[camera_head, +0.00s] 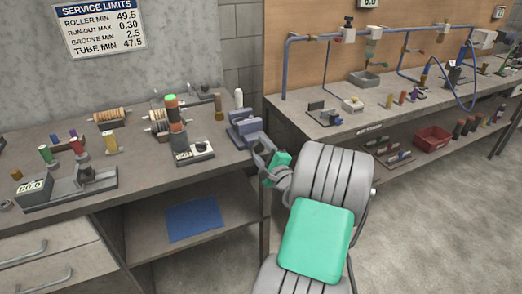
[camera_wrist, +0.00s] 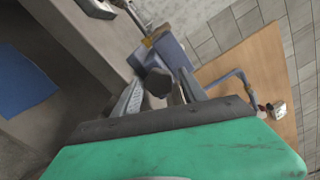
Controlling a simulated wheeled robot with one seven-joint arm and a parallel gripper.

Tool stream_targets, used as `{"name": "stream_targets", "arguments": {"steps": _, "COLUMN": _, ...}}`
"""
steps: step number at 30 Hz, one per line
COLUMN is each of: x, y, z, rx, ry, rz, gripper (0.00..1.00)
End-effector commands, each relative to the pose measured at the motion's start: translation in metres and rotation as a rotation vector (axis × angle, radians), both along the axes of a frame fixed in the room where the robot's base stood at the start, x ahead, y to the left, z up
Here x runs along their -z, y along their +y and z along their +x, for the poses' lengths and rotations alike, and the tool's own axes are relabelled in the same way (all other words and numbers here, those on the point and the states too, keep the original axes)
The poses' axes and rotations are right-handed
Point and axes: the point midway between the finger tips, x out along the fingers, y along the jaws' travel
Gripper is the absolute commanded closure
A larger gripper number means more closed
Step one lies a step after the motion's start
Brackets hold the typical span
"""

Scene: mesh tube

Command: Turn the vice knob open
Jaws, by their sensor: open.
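The blue-grey vice (camera_head: 246,130) stands at the right end of the left workbench, near its front corner. My gripper (camera_head: 262,147) is right in front of the vice, at the bench edge. In the wrist view the vice body (camera_wrist: 172,50) is behind the fingers, and a dark, faceted knob (camera_wrist: 157,82) shows between the two fingers of my gripper (camera_wrist: 159,78). The fingers are apart, one on each side of the knob; I cannot tell whether either touches it. In the head view the knob is hidden by my gripper.
A blue mat (camera_head: 193,222) lies on the shelf below. The right bench (camera_head: 345,118) carries pipes and fittings. A red bin (camera_head: 432,138) sits on its lower shelf.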

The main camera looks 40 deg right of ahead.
Motion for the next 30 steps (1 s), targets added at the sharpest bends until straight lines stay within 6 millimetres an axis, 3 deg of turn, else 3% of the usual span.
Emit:
{"name": "stream_targets", "arguments": {"steps": 6, "x": 0.004, "y": 0.002, "z": 0.000, "rx": -0.004, "ry": 0.002, "rz": 0.031, "gripper": 0.41}}
{"name": "stream_targets", "arguments": {"steps": 10, "x": -0.001, "y": 0.003, "z": 0.000, "rx": -0.005, "ry": -0.038, "rz": 0.174, "gripper": 0.41}}
{"name": "stream_targets", "arguments": {"steps": 25, "x": -0.003, "y": -0.004, "z": -0.002, "rx": -0.001, "ry": -0.349, "rz": 1.202, "gripper": 0.41}}
{"name": "stream_targets", "arguments": {"steps": 30, "x": 0.002, "y": 0.006, "z": -0.042, "rx": 0.003, "ry": -0.355, "rz": 1.211, "gripper": 0.41}}
